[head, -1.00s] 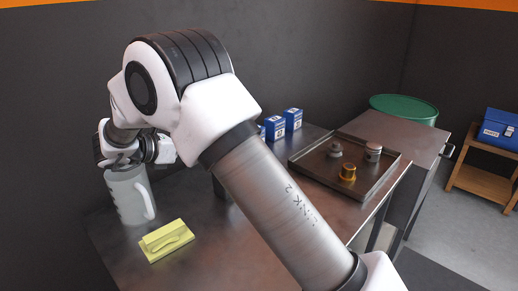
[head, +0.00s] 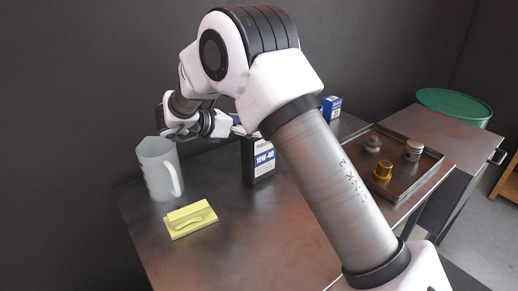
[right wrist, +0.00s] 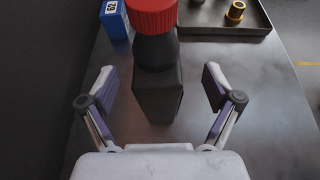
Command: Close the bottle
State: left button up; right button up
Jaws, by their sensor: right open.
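A dark bottle with a white and blue label stands upright on the metal table in the head view (head: 260,160); my right arm hides its top there. In the right wrist view the bottle (right wrist: 157,92) stands ahead of my palm, with a red cap (right wrist: 151,15) at its top; whether the cap is tight cannot be told. My right gripper (right wrist: 160,82) is open, one finger on each side of the bottle, with gaps on both sides. In the head view this gripper (head: 232,125) is partly hidden at the bottle's upper left. My left gripper is not in view.
A translucent jug (head: 157,170) and a yellow block-like object (head: 190,219) are on the table's left. A blue box (head: 331,107) stands behind my arm. A tray (head: 398,199) holds several small parts at right. A green drum (head: 455,106) stands behind. The table front is clear.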

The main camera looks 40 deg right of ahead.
jog(key=shift+a, duration=0.1)
jog(key=p+x, duration=0.1)
jog(key=x, duration=0.4)
jog(key=shift+w+d+f+p, duration=0.15)
jog(key=shift+d+f+p, duration=0.05)
jog(key=shift+p, duration=0.2)
jog(key=shift+a, duration=0.1)
jog(key=shift+a+r, duration=0.1)
grip_shut()
jog(key=shift+w+r, duration=0.1)
jog(key=shift+r, duration=0.05)
notch_tip(320, 180, up, 10)
jog(key=shift+f+b, duration=0.1)
jog(key=shift+b, duration=0.75)
